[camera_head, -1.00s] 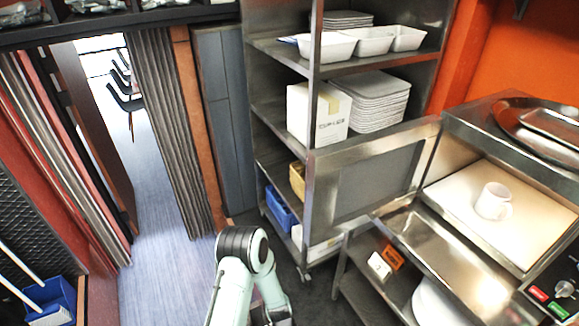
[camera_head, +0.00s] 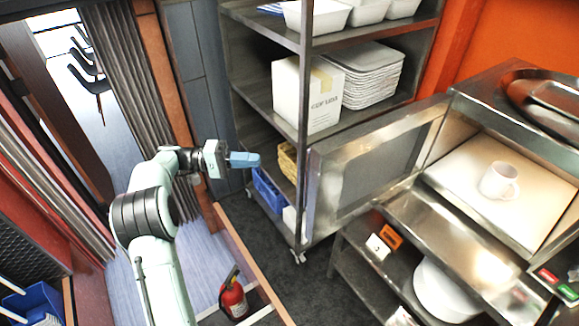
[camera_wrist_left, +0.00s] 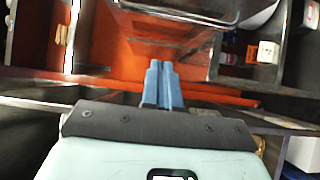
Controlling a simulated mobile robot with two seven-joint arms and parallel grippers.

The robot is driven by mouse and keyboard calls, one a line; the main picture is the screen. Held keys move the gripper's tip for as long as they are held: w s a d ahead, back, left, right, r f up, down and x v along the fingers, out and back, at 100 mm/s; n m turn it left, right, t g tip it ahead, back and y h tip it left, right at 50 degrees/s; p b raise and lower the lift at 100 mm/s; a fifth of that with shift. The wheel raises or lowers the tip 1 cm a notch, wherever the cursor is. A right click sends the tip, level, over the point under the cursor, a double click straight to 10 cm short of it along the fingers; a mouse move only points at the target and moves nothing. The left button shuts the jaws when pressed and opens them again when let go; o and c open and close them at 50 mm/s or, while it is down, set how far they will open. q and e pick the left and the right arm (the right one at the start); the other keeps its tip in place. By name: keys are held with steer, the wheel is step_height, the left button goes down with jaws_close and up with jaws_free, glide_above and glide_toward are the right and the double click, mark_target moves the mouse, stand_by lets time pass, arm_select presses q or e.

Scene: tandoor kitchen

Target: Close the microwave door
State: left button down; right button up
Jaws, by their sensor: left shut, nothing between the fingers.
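The microwave (camera_head: 540,150) is a steel box on the right with its cavity open and a white mug (camera_head: 498,181) inside. Its door (camera_head: 375,165) stands swung wide open to the left, with a dark window panel. My left gripper (camera_head: 256,160) has blue fingers, is shut and empty, and is raised to the left of the door, apart from it in the head view. In the left wrist view the shut blue fingers (camera_wrist_left: 162,84) show at the centre. My right gripper is not in view.
A steel shelf rack (camera_head: 305,120) with a carton (camera_head: 306,95) and stacked trays (camera_head: 366,76) stands behind the door. A steel counter (camera_head: 450,250) is below the microwave. A red fire extinguisher (camera_head: 233,298) stands on the floor near my arm.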

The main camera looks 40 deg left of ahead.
arm_select(q)
steer(key=s+d+p+x, duration=0.1)
steer(key=s+x, duration=0.1)
steer(key=x, duration=0.9)
steer(key=shift+d, duration=0.35)
steer(key=shift+s+f, duration=0.1)
